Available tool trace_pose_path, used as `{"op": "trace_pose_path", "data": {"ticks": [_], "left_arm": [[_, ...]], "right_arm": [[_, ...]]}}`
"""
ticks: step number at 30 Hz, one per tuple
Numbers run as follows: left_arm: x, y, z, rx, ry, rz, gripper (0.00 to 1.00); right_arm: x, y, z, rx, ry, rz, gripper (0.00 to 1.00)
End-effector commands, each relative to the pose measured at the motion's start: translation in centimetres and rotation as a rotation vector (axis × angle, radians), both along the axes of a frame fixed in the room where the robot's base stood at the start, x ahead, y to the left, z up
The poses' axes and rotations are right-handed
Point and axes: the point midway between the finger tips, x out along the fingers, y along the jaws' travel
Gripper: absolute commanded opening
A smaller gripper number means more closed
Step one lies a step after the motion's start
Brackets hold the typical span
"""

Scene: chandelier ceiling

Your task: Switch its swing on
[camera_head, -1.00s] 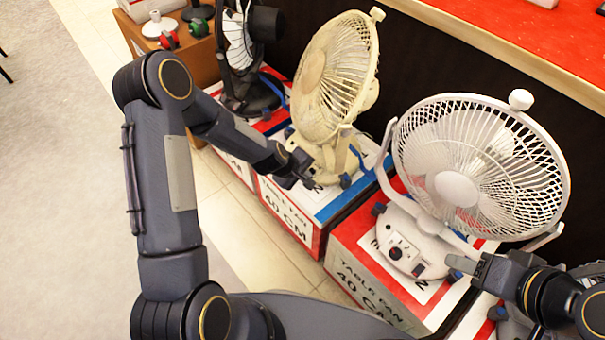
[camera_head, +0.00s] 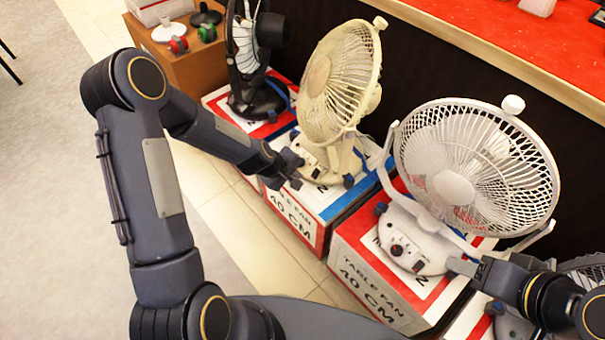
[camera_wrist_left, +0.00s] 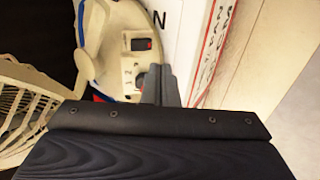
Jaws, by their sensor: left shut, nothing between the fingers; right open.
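A cream table fan (camera_head: 341,84) stands on a box in the middle of the head view, its head tilted. My left gripper (camera_head: 287,172) is shut and empty, just left of the cream base. In the left wrist view its fingertips (camera_wrist_left: 160,78) overlap the base edge beside the numbers; contact cannot be told. My right gripper (camera_head: 466,266) is open, beside the base of a white fan (camera_head: 478,168).
The white fan's base (camera_head: 408,245) has a knob and a red switch. A black fan (camera_head: 246,55) stands at the back left. The fans stand on boxes (camera_head: 372,283) along a dark counter (camera_head: 420,60). Open floor (camera_head: 60,200) lies to the left.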

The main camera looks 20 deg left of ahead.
Motion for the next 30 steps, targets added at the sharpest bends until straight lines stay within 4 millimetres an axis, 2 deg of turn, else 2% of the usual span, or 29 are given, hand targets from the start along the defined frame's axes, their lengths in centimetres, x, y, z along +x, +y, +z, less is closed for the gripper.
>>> {"op": "trace_pose_path", "data": {"ticks": [1,6,12,30], "left_arm": [[-0.7,0.6,0.9,0.0,0.0,0.004,0.0],[-2.9,2.0,2.7,-0.001,0.0,0.003,0.0],[-4.4,2.9,3.8,0.0,0.0,0.001,0.0],[-4.7,3.0,4.0,-0.001,0.0,-0.001,0.0]], "right_arm": [[0.0,0.0,0.4,0.0,0.001,0.0,0.52],[0.0,0.0,1.0,0.0,0.0,0.0,0.52],[0.0,0.0,1.3,0.0,0.0,0.0,0.52],[0.0,0.0,1.3,0.0,0.001,0.0,0.52]]}}
